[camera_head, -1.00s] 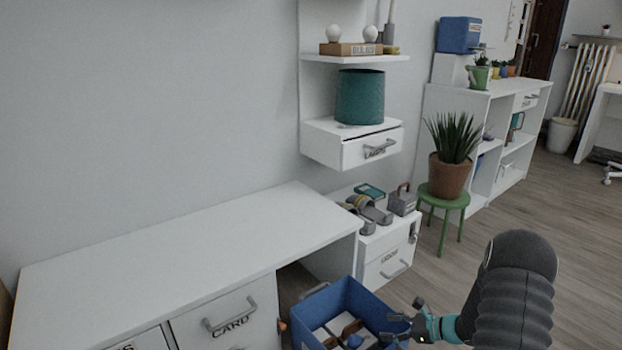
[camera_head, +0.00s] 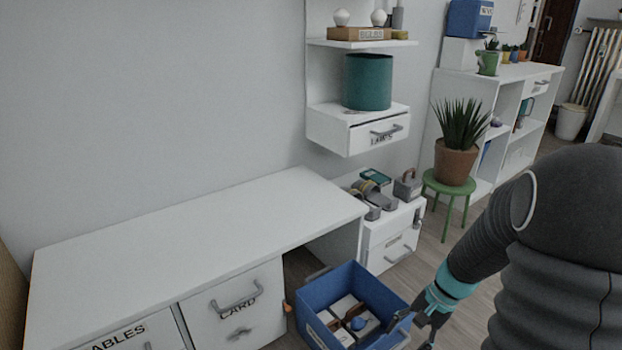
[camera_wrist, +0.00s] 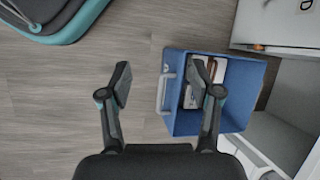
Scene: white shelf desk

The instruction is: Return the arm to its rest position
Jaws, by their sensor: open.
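My gripper (camera_wrist: 158,85) is open in the wrist view, with nothing between its fingers. Its fingers point down over the wood floor and the left part of a blue crate (camera_wrist: 258,88). In the head view my gripper (camera_head: 415,322) shows at the lower right, beside the right edge of the blue crate (camera_head: 312,292). My dark ribbed arm fills the right side there. The crate holds several items, some white, brown and blue. Parts of them are hidden by a finger in the wrist view.
A bare white desk (camera_head: 190,232) with labelled drawers stands at the left. A low white cabinet (camera_head: 390,252) bears tools. A potted plant (camera_head: 457,162) on a green stool (camera_head: 450,188) and a wall shelf with a teal bin (camera_head: 368,82) stand behind. Wood floor (camera_wrist: 140,35) is open beside the crate.

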